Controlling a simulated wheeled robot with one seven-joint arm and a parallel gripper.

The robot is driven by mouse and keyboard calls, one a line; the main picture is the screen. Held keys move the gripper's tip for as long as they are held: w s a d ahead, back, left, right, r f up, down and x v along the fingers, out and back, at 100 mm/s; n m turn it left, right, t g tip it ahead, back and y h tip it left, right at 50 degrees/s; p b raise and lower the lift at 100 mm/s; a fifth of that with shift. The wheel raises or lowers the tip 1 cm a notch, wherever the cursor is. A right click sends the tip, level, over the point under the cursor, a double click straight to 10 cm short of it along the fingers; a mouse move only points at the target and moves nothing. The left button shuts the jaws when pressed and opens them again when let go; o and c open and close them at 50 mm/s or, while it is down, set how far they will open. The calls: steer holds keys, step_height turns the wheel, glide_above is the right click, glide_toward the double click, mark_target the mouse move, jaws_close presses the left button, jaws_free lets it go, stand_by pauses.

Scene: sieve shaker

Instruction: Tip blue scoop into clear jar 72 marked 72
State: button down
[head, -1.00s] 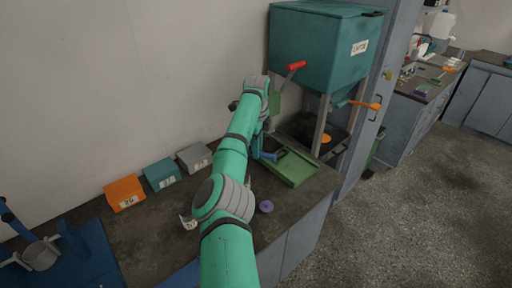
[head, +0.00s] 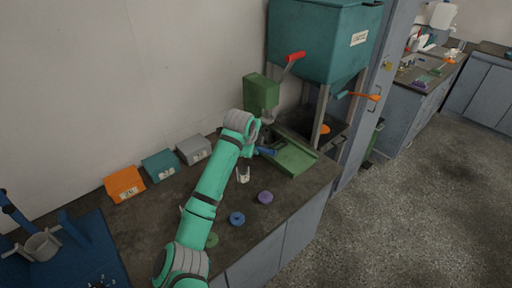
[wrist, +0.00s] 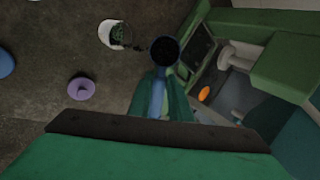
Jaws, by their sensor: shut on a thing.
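My gripper (wrist: 160,92) is shut on the handle of the blue scoop (wrist: 157,98). In the wrist view the scoop's round bowl (wrist: 164,51) points away from me, with something dark inside. In the head view the scoop (head: 266,151) is beside the green tray, and my gripper (head: 252,146) is partly hidden by my arm. A clear jar with a white label (head: 243,174) stands on the bench just in front of the scoop. In the wrist view this jar (wrist: 117,34) is left of the bowl, apart from it, with dark contents. Its number is unreadable.
Purple (head: 265,197), blue (head: 237,218) and green (head: 211,240) discs lie along the bench front. Orange (head: 124,184), teal (head: 160,165) and grey (head: 194,149) boxes line the wall. A green tray (head: 292,158) and teal hopper (head: 325,40) stand right; a blue mat (head: 95,245) lies left.

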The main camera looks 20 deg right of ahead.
steer(key=t+h, duration=0.3)
steer(key=t, duration=0.1)
steer(key=s+a+f+t+h, duration=0.1)
steer(key=t+h, duration=0.2)
steer(key=s+f+t+h, duration=0.1)
steer(key=t+h, duration=0.2)
steer(key=t, duration=0.1)
steer(key=shift+a+f+t, duration=0.15)
steer(key=shift+a+t, duration=0.15)
steer(key=shift+a, duration=0.05)
stand_by(1.1)
